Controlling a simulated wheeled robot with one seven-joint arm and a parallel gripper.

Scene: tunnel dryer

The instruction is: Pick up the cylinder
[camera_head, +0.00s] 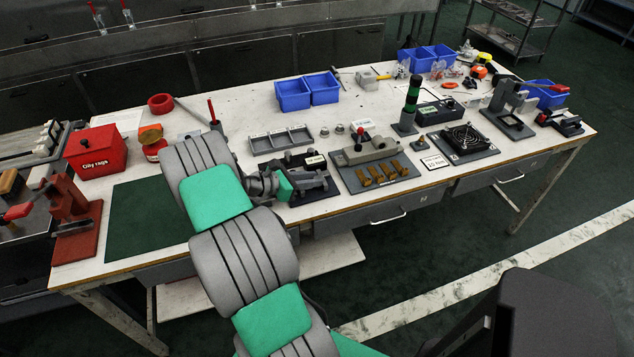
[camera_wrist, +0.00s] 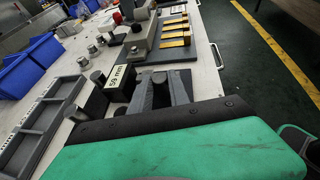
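Several things are cylinder-shaped, and I cannot tell which one is meant. Two small metal cylinders (camera_head: 331,130) stand near the table's middle; small round metal pieces (camera_wrist: 100,40) also show in the wrist view. A dark round-topped piece (camera_wrist: 98,77) is beside a block labelled "59 mm" (camera_wrist: 120,78). A taller green-and-black cylinder (camera_head: 411,97) stands upright on a grey base farther right. My gripper (camera_wrist: 163,85) is low over the dark fixture (camera_head: 318,187) at the table's front edge. Its grey fingers show, with something dark between them; I cannot tell whether that is held.
A grey divided tray (camera_head: 281,140) lies behind the fixture. A grey plate with a vise-like block and brass pieces (camera_head: 382,172) is to the right. Blue bins (camera_head: 308,92) stand at the back. A green mat (camera_head: 147,217) at left is clear, partly hidden by my arm.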

